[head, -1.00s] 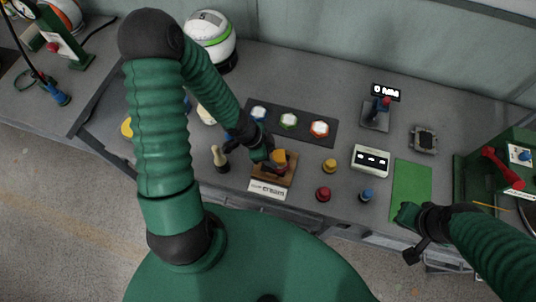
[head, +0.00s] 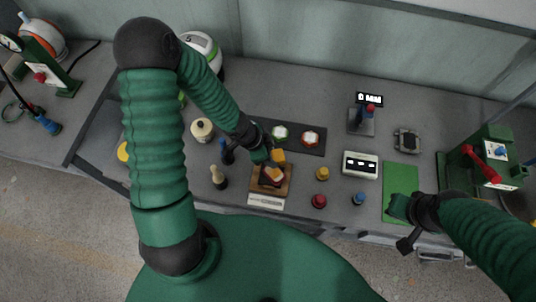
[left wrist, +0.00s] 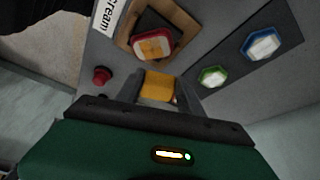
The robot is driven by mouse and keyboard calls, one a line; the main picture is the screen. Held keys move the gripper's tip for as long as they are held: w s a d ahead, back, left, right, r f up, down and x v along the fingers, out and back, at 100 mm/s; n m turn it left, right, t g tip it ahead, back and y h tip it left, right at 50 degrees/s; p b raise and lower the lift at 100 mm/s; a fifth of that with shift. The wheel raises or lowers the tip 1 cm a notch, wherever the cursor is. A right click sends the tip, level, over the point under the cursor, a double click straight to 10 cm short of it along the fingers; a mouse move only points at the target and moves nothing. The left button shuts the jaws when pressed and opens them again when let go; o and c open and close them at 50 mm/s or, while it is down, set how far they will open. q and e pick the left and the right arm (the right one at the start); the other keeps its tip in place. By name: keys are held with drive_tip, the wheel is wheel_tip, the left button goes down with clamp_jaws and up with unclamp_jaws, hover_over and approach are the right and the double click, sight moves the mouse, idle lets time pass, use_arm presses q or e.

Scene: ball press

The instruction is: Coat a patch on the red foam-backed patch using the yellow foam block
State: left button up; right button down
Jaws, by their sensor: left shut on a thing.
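My left gripper (head: 268,157) is shut on the yellow foam block (head: 278,156). The block also shows between the fingers in the left wrist view (left wrist: 159,86). The red foam-backed patch (head: 272,177) lies on a dark pad on a wooden board (head: 288,189). In the left wrist view the patch (left wrist: 152,45) has a red rim and a mottled orange and pale face. The block is apart from the patch there; in the head view it is at the patch's far side. My right gripper (head: 400,208) is by the green mat; its jaws are unclear.
A printed card (head: 266,200) lies in front of the board. A pepper-mill-like piece (head: 218,177) stands left. Yellow (head: 322,174), red (head: 319,201) and blue (head: 359,199) knobs stand right. A green mat (head: 399,178) lies farther right.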

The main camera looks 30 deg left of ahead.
drive_tip(key=shift+s+a+r+p, duration=0.1)
drive_tip(key=shift+a+r+p, duration=0.1)
drive_tip(key=shift+r+p, duration=0.25)
drive_tip(key=shift+s+a+r+p, duration=0.1)
drive_tip(key=shift+a+r+p, duration=0.1)
drive_tip(key=shift+r, duration=0.3)
